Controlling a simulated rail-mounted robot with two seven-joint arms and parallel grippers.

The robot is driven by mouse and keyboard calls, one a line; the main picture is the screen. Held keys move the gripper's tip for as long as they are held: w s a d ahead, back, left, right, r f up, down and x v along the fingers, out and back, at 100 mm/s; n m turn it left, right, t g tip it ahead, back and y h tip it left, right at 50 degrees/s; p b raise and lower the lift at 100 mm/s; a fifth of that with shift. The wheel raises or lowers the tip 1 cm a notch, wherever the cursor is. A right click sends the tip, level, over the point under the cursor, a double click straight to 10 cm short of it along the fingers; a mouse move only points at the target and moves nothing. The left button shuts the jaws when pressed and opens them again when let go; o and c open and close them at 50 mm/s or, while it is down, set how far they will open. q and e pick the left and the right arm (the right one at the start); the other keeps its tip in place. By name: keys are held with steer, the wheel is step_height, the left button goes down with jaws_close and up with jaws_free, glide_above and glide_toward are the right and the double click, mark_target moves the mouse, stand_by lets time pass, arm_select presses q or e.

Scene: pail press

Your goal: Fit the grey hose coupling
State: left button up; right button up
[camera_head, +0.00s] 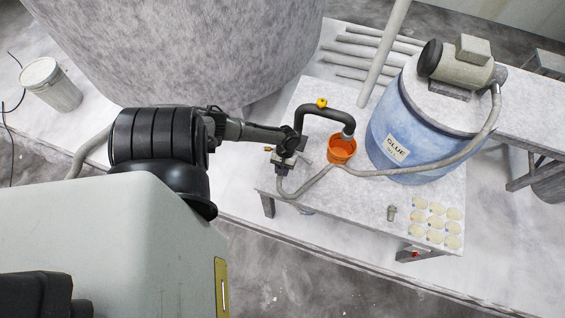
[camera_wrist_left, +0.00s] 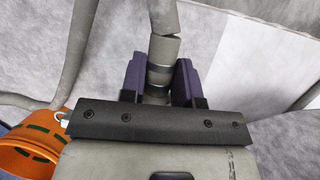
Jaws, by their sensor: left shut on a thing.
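My left gripper (camera_head: 284,166) is at the near left corner of the table, below the left end of a dark arched pipe (camera_head: 325,111). In the left wrist view its two purple fingers (camera_wrist_left: 158,85) are shut on the grey hose coupling (camera_wrist_left: 159,76), which has a darker band. The grey hose (camera_wrist_left: 162,18) runs up from it in that view. In the head view the hose (camera_head: 412,170) loops from below the gripper past the bucket and around the blue drum. Fingers and gripper body hide part of the coupling; I cannot tell whether it touches the pipe. My right gripper is not in view.
An orange bucket (camera_head: 341,149) stands under the pipe's spout. The blue glue drum (camera_head: 408,128) with a motor on its lid stands behind it. A small grey cup-like thing (camera_head: 391,213) and several pale discs (camera_head: 436,221) lie at the table's front right. A yellow knob (camera_head: 322,103) tops the pipe.

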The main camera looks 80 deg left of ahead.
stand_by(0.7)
arm_select(q)
steer(key=shift+a, duration=0.15)
steer(key=shift+w+a, duration=0.2)
steer(key=shift+a, duration=0.15)
steer(key=shift+w+a+b, duration=0.25)
steer(key=shift+a, duration=0.25)
steer(key=shift+w+a+b, duration=0.2)
steer(key=shift+w+a, duration=0.05)
steer(key=shift+a, duration=0.25)
steer(key=shift+d, duration=0.1)
steer(key=shift+p, duration=0.4)
steer(key=shift+w+a+b, duration=0.2)
steer(key=shift+a+b, duration=0.1)
steer(key=shift+a, duration=0.15)
